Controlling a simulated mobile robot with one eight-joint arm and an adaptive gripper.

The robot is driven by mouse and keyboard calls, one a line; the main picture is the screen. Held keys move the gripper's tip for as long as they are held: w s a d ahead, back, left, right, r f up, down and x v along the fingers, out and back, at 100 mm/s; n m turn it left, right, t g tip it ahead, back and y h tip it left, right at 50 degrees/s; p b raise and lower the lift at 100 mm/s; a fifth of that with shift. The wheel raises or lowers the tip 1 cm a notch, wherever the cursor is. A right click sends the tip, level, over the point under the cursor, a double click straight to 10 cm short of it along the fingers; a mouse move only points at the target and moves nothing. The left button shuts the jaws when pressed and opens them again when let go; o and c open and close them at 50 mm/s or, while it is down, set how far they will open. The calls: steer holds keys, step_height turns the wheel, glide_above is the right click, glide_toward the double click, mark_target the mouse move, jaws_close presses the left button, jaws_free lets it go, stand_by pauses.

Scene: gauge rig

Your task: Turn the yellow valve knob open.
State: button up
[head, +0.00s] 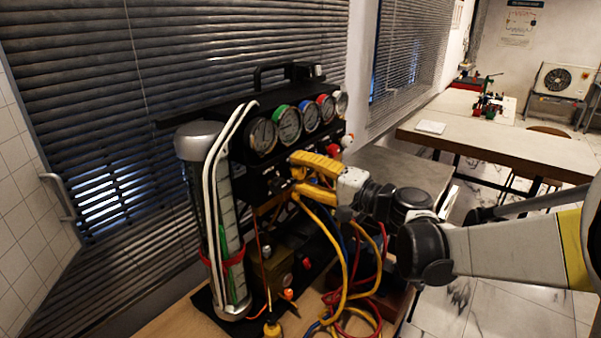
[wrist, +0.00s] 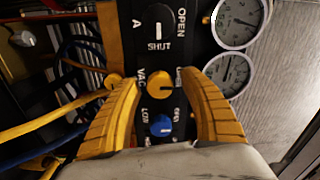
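The yellow valve knob (wrist: 160,82) is on the black panel of the gauge rig (head: 262,168), with a pale line on its face and partly hidden lettering beside it. In the wrist view my gripper (wrist: 160,80) is open, with one yellow finger on each side of the knob and a small gap showing on both sides. I cannot tell how deep the fingertips reach around it. In the head view my gripper (head: 295,172) is at the rig's front below the gauges, and I cannot make out the yellow knob there.
A blue knob (wrist: 160,126) sits below the yellow one, between the fingers. A black knob (wrist: 158,22) marked OPEN and SHUT is above. Gauges (wrist: 236,72) are at the right. Yellow, red and blue hoses (head: 345,270) hang below my gripper. A cylinder (head: 203,200) stands left.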

steer(key=v, duration=1.2)
steer(key=shift+s+a, duration=0.1)
